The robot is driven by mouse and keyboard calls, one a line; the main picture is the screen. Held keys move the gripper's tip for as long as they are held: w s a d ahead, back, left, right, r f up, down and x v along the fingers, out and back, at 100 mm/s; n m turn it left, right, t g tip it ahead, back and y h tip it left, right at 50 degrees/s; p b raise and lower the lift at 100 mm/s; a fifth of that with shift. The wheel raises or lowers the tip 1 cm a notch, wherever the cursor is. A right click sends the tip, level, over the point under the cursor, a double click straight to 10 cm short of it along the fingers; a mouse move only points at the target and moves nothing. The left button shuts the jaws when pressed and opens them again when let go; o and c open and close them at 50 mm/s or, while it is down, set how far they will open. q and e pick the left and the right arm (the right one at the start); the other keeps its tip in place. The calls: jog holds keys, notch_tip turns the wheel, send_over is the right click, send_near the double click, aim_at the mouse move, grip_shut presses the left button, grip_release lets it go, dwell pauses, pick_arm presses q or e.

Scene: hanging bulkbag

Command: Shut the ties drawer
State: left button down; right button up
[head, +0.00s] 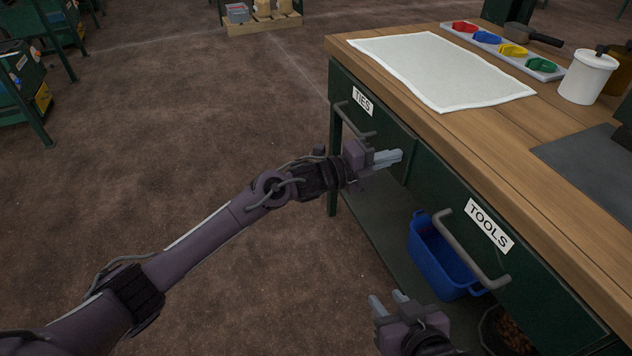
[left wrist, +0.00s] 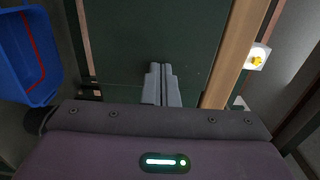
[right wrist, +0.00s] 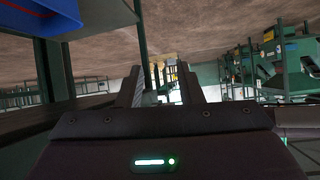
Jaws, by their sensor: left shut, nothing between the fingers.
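The ties drawer (head: 385,128) is the dark green front with the TIES label (head: 362,101) and a grey bar handle (head: 355,122), at the left end of the bench. Its right edge seems to stand slightly proud of the neighbouring front; how far it is out is hard to tell. My left gripper (head: 388,158) is shut and empty, at the lower right part of this drawer front. In the left wrist view its fingers (left wrist: 162,84) point at a dark green panel (left wrist: 120,40); contact is unclear. My right gripper (head: 388,303) is open and empty, low in front of the tools drawer.
The tools drawer (head: 540,262) with its bar handle (head: 470,248) is to the right. A blue bin (head: 437,258) sits below it. The wooden bench top (head: 480,135) carries a white cloth (head: 440,70), coloured dishes and a white canister (head: 587,77).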

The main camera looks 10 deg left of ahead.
pick_arm(q)
jog(key=shift+w+d+r, duration=0.25)
jog(key=shift+w+d, duration=0.05)
jog(key=shift+d, duration=0.1)
pick_arm(e)
jog(key=r+t, duration=0.1)
jog(key=w+r+t, duration=0.1)
jog(key=r, duration=0.1)
jog(key=w+r+y, duration=0.1)
jog(key=r, duration=0.1)
jog(key=shift+w+a+r+t, duration=0.1)
jog(key=shift+w+a+t, duration=0.15)
jog(key=shift+a+t, duration=0.15)
pick_arm(q)
jog(key=shift+r, duration=0.1)
